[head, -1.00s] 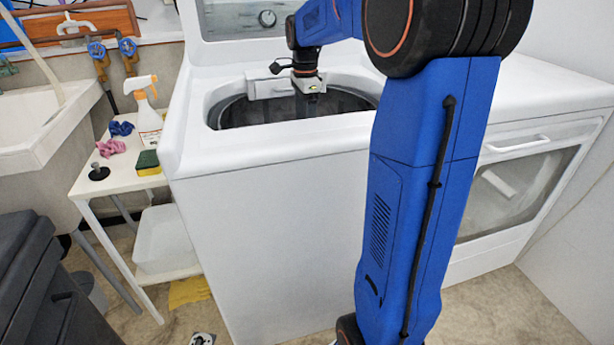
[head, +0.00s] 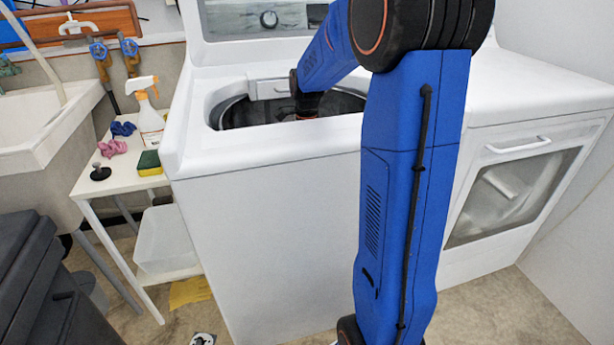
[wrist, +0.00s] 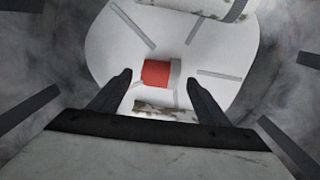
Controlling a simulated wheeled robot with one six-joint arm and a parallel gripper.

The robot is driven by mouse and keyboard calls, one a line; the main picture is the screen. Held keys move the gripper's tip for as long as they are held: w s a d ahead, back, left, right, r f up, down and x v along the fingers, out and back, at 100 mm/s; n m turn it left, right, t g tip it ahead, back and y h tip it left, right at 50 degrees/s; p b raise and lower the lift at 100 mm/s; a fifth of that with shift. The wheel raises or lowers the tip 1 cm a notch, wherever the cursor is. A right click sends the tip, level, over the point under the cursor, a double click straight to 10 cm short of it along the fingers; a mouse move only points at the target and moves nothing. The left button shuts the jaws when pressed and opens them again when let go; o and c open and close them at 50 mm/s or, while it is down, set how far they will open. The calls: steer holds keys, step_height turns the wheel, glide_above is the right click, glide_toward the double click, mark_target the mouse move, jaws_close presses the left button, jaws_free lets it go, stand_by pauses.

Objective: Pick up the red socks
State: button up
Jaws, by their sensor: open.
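A small red bundle with a pale grey end, which looks like the red socks (wrist: 156,73), lies on the white floor of the washer drum (wrist: 110,42) in the wrist view. My gripper (wrist: 160,76) is open and empty. Its two dark fingers appear on either side of the red bundle from above. The gap in height between fingers and bundle is hard to judge. In the head view my arm reaches down into the open top-loading washer (head: 270,190); the gripper and the socks are hidden inside.
Dark drum walls with slots surround the gripper. A pale, dark-speckled piece (wrist: 165,111) lies between the finger bases, and another pale piece (wrist: 205,8) is at the top. A dryer (head: 520,180) stands right; a side table (head: 135,182) with a spray bottle (head: 148,120) stands left.

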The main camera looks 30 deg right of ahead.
steer(key=shift+f, duration=2.2)
steer(key=c, duration=1.1)
steer(key=shift+r, duration=0.1)
steer(key=shift+c, duration=0.2)
